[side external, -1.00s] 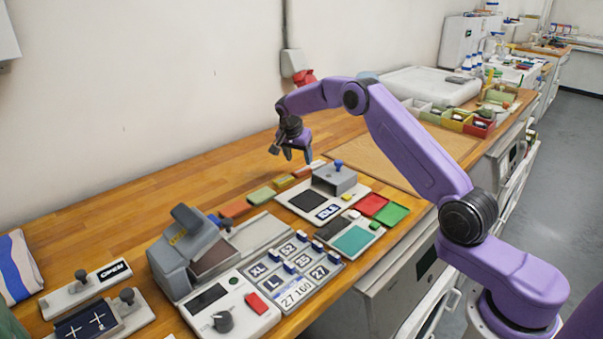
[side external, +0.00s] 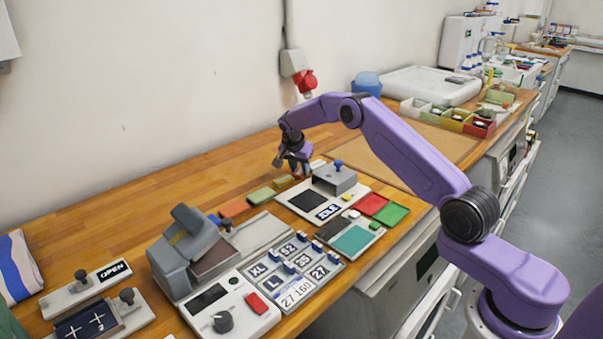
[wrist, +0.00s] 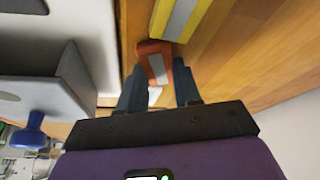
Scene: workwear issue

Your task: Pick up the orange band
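An orange band with a grey stripe (wrist: 153,60) lies on the wooden bench in the wrist view, between and just past my fingertips. My gripper (wrist: 160,72) is open, with one finger on each side of the band; I cannot tell whether either touches it. In the side view my gripper (side external: 297,172) is low at the far end of a row of bands and mostly hides this band. A second orange band (side external: 235,209) lies at the near end of the row.
A yellow band (wrist: 183,16) lies close to the orange one. A green band (side external: 262,195) is farther along the row. A grey device with a blue knob (side external: 337,178) stands close beside my gripper. Bare bench lies toward the wall.

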